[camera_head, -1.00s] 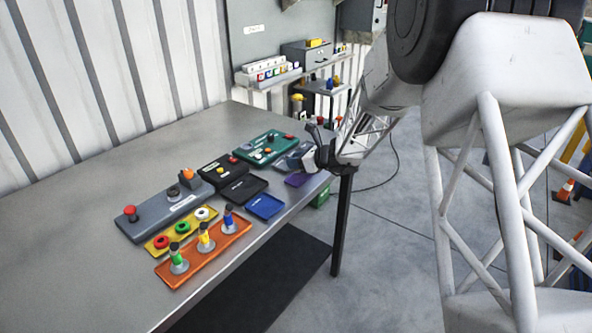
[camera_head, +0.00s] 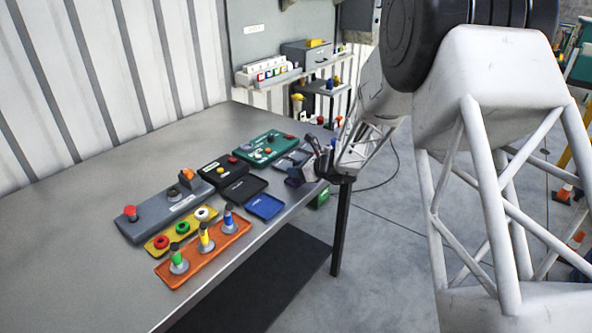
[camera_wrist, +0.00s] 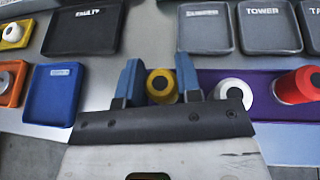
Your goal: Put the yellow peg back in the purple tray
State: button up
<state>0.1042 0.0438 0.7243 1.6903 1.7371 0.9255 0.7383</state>
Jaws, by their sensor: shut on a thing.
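The yellow peg (camera_wrist: 161,85) shows end-on with a dark centre in the wrist view. It sits between the two blue-tipped fingers of my gripper (camera_wrist: 159,80), which is shut on it. The purple tray (camera_wrist: 265,103) lies just right of the fingers and carries a white peg (camera_wrist: 234,91) and a red peg (camera_wrist: 298,86). The gripper hides the tray's left end, so I cannot tell whether the yellow peg touches it. In the head view my gripper (camera_head: 313,167) is low at the table's right edge and mostly covers the tray.
A blue tray (camera_wrist: 53,93) and a black tray (camera_wrist: 85,27) lie to the left. Grey labelled trays (camera_wrist: 206,27) stand just beyond the fingers. An orange tray (camera_head: 228,236) with several pegs is nearer on the table. The table's front edge is close.

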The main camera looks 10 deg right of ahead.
jog(key=shift+f, duration=0.2)
jog(key=o, duration=1)
jog(key=shift+r, duration=0.2)
jog(key=v, duration=1.2)
jog(key=shift+s+a, duration=0.1)
